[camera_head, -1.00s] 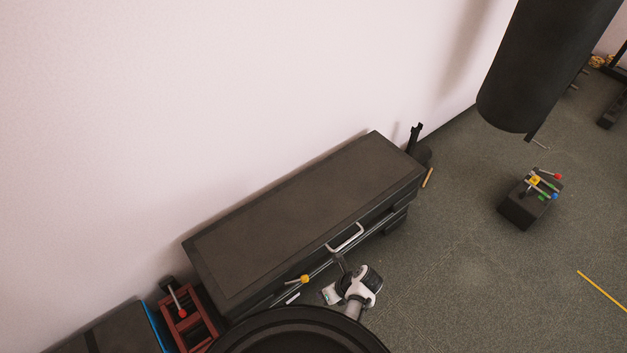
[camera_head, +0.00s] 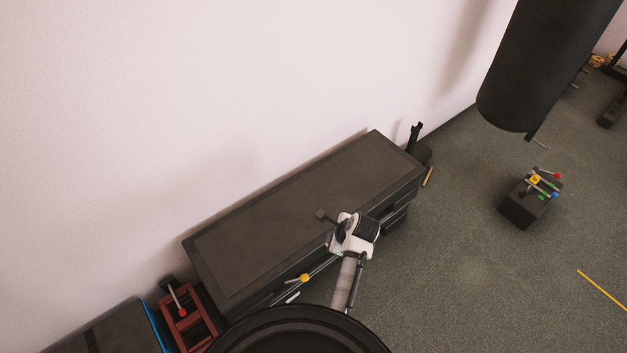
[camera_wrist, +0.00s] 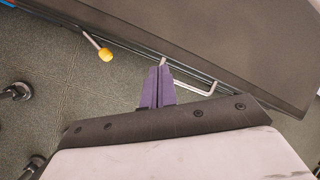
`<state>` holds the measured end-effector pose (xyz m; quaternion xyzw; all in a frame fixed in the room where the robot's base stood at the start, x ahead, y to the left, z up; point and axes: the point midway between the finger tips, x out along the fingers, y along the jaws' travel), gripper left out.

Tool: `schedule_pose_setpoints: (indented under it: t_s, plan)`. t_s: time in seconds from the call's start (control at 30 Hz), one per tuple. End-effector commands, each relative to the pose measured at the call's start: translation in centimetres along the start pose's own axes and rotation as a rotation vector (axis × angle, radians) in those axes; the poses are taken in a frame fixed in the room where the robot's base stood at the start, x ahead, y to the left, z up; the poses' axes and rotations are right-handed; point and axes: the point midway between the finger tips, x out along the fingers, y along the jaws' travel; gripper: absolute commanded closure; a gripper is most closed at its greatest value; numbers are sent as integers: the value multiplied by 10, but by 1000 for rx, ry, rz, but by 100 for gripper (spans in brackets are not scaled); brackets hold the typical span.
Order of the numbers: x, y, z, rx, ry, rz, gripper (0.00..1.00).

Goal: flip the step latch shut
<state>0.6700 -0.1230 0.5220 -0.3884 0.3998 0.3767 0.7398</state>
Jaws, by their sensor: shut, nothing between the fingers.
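The step is a long black box (camera_head: 290,215) along the wall. On its front edge is a lever with a yellow knob (camera_head: 304,278); the knob also shows in the wrist view (camera_wrist: 105,54), left of my fingers. A bent silver bar (camera_wrist: 196,89) runs along the same edge to the right of my fingers. I cannot tell which of the two is the latch. My gripper (camera_head: 322,216) is over the step's front edge and hides the bar in the head view. In the wrist view its purple fingers (camera_wrist: 162,72) are shut and empty, close to the bar's left end; contact is unclear.
A red frame with a red-knobbed lever (camera_head: 182,312) stands left of the step. A black block with coloured levers (camera_head: 525,205) is on the floor at right, below a hanging black bag (camera_head: 545,65). The floor (camera_head: 450,270) between is clear.

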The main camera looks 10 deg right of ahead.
Motion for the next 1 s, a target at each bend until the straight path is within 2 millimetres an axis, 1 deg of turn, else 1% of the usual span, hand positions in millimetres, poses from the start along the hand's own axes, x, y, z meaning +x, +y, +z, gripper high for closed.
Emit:
schedule_pose_setpoints:
  t_s: [0.03, 0.1, 0.27, 0.6, 0.8, 1.0]
  plan:
    - [-4, -9, 6, -48, 5, -21, 100]
    - [-9, -20, 14, -112, 12, -48, 100]
    - [-21, -42, 32, -259, 32, -108, 100]
    - [-49, -85, 78, -556, 80, -234, 100]
    - [-65, -103, 104, -703, 107, -299, 100]
    - [-74, -112, 119, -789, 127, -337, 100]
